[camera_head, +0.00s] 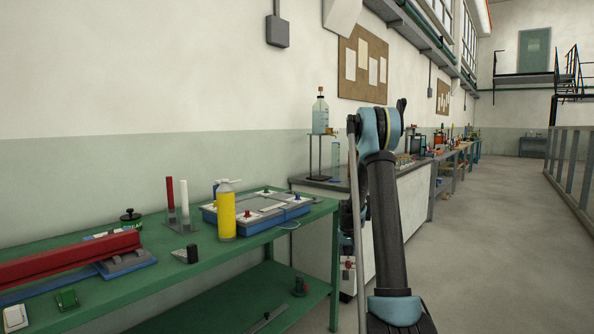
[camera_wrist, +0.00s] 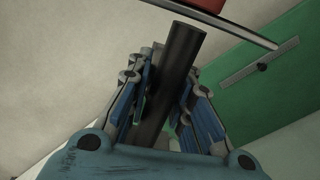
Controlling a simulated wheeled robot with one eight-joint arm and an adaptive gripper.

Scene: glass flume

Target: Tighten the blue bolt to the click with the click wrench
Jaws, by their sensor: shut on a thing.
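My gripper (camera_wrist: 170,78) is shut on a dark cylindrical handle (camera_wrist: 181,55) in the wrist view. The handle's lower end is between the fingers; its upper end reaches toward a red part (camera_wrist: 196,4) cut off by the picture's edge. I cannot tell whether they are joined. In the head view my arm hides most of my gripper. A blue fixture (camera_head: 262,222) with several small red and white pieces on its top sits on the green bench (camera_head: 203,262). A small blue upright (camera_head: 216,187) shows behind the yellow can (camera_head: 227,212).
A red beam (camera_head: 65,258) lies on the bench at left, near red (camera_head: 170,197) and white (camera_head: 184,198) posts. A grey bench (camera_head: 415,210) stands behind my arm. Open floor lies right.

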